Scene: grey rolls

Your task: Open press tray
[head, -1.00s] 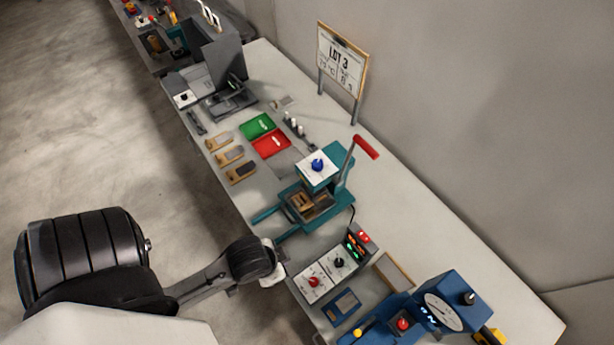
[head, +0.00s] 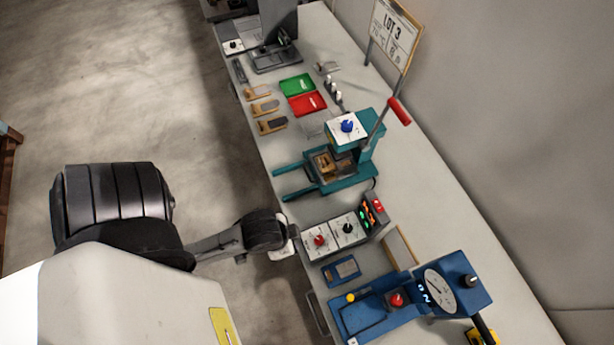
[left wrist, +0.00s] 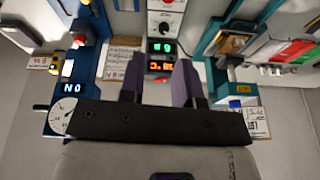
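The teal press (head: 357,140) stands mid-bench in the head view, with a white top plate, a blue knob and a raised red-handled lever (head: 399,111). Its tray (head: 328,162) holds brown pieces under the head, and two teal bars stick out toward the bench's front edge. In the left wrist view the tray (left wrist: 234,43) shows at the upper right. My left gripper (head: 284,249) is at the bench's front edge by the control box, apart from the press. In the wrist view its two fingers (left wrist: 161,82) are spread with nothing held. My right gripper is not in view.
A control box (head: 333,236) with knobs and lit displays sits beside the press. A blue gauge device (head: 440,293) stands nearer. Green (head: 297,84) and red (head: 307,103) trays and several brown-handled tools lie beyond the press. A LOT 3 sign (head: 395,36) stands at the back.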

